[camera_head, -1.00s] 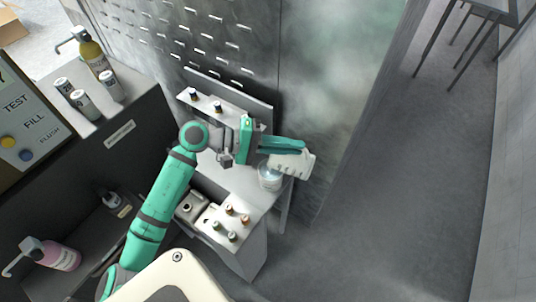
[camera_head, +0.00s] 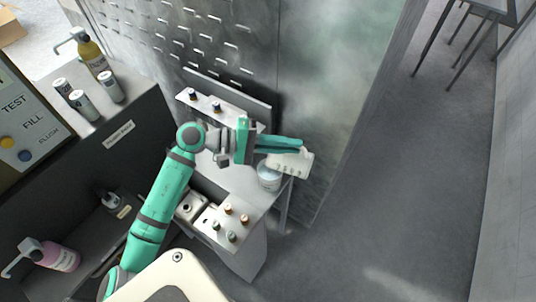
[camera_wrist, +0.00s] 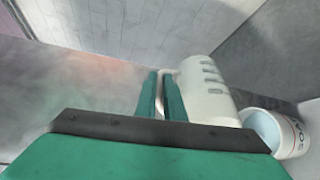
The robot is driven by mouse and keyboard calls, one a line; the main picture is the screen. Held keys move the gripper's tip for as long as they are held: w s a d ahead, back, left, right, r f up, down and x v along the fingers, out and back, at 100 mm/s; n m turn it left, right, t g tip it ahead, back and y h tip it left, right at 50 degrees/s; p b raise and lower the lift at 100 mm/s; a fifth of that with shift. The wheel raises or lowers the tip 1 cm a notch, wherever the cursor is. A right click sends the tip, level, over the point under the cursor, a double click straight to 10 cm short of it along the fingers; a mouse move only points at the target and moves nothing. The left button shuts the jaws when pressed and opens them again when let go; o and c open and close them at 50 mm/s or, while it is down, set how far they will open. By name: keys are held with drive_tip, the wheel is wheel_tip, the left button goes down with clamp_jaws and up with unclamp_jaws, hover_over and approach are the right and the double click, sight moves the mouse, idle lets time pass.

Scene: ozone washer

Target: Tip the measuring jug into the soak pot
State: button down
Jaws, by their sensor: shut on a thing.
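The white measuring jug (camera_head: 292,162) is in my gripper (camera_head: 302,147), which is shut on it. In the wrist view the jug (camera_wrist: 208,92) is at the right of the green fingers (camera_wrist: 166,78), with dark marks on its side. It is tilted. The soak pot (camera_head: 268,178) is a pale round pot on the counter, just below and left of the jug in the head view. In the wrist view the pot (camera_wrist: 292,134) is beside the jug's lower right end, with bluish liquid inside. Whether anything flows from the jug cannot be seen.
The pot is near the right end of the white counter (camera_head: 256,196). Several small capped vials (camera_head: 230,222) stand in front of it. A metal wall (camera_head: 315,90) rises close behind. A shelf at left holds a yellow bottle (camera_head: 94,56) and grey canisters (camera_head: 84,103).

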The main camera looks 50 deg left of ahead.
drive_tip(key=shift+a+r, duration=0.1)
drive_tip(key=shift+s+a, duration=0.15)
drive_tip(key=shift+s, duration=0.05)
idle(0.5)
drive_tip(key=shift+w+a+r, duration=0.1)
drive_tip(key=shift+a+r, duration=0.05)
